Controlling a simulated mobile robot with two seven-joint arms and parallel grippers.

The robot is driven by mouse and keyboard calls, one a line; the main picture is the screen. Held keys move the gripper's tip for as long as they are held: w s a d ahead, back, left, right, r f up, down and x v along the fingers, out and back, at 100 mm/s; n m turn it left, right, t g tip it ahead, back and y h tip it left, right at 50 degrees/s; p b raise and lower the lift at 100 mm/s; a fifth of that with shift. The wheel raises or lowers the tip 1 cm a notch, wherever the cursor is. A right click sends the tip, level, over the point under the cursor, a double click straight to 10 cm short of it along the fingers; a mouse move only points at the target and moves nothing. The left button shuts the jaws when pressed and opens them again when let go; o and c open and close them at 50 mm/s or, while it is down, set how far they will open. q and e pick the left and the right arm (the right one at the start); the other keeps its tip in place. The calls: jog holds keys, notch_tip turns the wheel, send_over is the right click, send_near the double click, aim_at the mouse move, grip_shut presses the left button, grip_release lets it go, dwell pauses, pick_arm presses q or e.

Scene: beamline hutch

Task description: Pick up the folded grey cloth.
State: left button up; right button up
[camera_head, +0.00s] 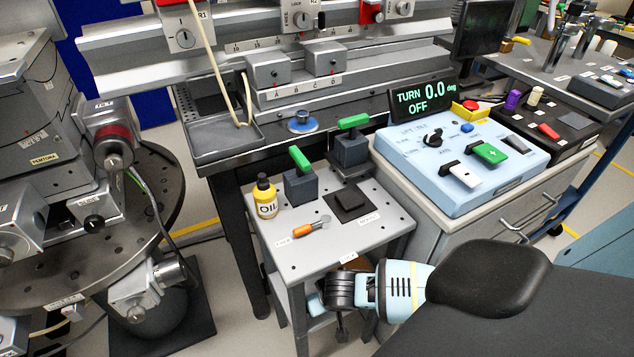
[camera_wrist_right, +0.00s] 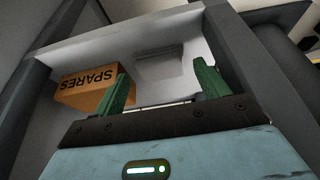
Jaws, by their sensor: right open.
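A pale grey, flat, folded-looking piece, which I take to be the folded grey cloth (camera_wrist_right: 160,66), lies on the shelf under the small table in the right wrist view. My right gripper (camera_wrist_right: 162,84) is open, its two green fingers wide apart and empty. The cloth shows beyond the fingertips, between them, and no touch is visible. In the head view my right arm reaches in at the side of the small table, below its top. The fingers and the cloth are hidden there. My left gripper is not in view.
An orange SPARES box (camera_wrist_right: 88,90) stands on the shelf left of the cloth, close to the left finger. The small table's top (camera_head: 300,262) and legs frame the space. On the top are a yellow oil bottle (camera_head: 265,196), an orange-handled tool (camera_head: 308,228) and a black pad (camera_head: 350,200).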

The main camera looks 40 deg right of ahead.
jog(key=shift+w+d, duration=0.2)
jog(key=shift+w, duration=0.75)
jog(key=shift+s+b+x, duration=0.2)
jog(key=shift+b+x, duration=0.35)
jog(key=shift+x, duration=0.65)
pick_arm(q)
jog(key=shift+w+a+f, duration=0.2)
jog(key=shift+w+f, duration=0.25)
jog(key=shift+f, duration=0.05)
pick_arm(e)
jog(key=shift+f, duration=0.3)
jog(key=c, duration=0.7)
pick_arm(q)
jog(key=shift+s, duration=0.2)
pick_arm(e)
jog(key=shift+c, duration=0.2)
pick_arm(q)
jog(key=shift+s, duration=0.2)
pick_arm(e)
jog(key=shift+r, duration=0.15)
